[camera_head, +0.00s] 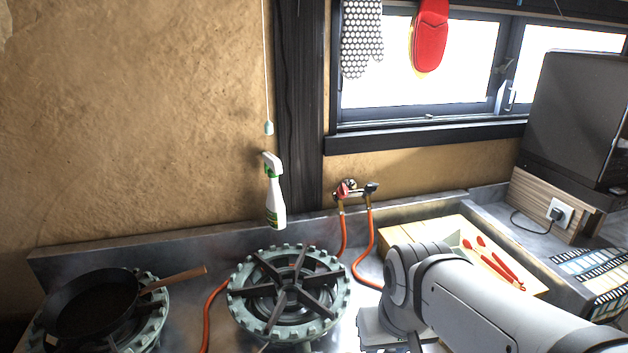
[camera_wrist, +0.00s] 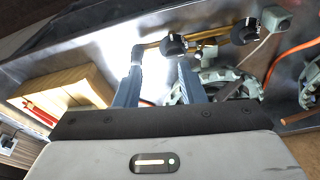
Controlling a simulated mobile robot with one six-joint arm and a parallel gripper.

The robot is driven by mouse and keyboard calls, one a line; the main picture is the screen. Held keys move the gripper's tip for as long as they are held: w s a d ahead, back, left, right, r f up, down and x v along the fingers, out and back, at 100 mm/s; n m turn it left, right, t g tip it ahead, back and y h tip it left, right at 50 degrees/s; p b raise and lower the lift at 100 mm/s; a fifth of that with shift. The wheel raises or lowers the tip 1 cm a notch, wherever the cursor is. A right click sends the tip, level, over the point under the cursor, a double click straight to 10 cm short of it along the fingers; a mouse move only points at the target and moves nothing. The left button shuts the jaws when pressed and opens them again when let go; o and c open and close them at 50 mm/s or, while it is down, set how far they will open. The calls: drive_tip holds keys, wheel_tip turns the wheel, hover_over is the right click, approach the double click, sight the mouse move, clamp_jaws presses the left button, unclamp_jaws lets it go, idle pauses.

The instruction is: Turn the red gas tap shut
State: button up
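The red gas tap (camera_head: 344,188) is on a small pipe fitting low on the back wall, left of a dark-handled tap (camera_head: 371,187). An orange hose runs down from each. The red handle is too small to tell which way it is turned. I cannot make out the red tap in the wrist view. My gripper (camera_wrist: 160,75) points down over the counter, in front of and below the taps and well apart from them. Its two blue-grey fingers are apart with nothing between them. In the head view its fingertips are hidden.
A green burner (camera_head: 290,290) stands left of my arm; a black pan (camera_head: 92,305) sits on another. A wooden box (camera_head: 410,234) with red utensils is behind my arm. A spray bottle (camera_head: 274,195) hangs left of the taps. Black knobs (camera_wrist: 172,46) show in the wrist view.

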sight(344, 192)
drive_tip(key=shift+o, duration=0.2)
drive_tip(key=shift+d+r, duration=0.1)
drive_tip(key=shift+d, duration=0.1)
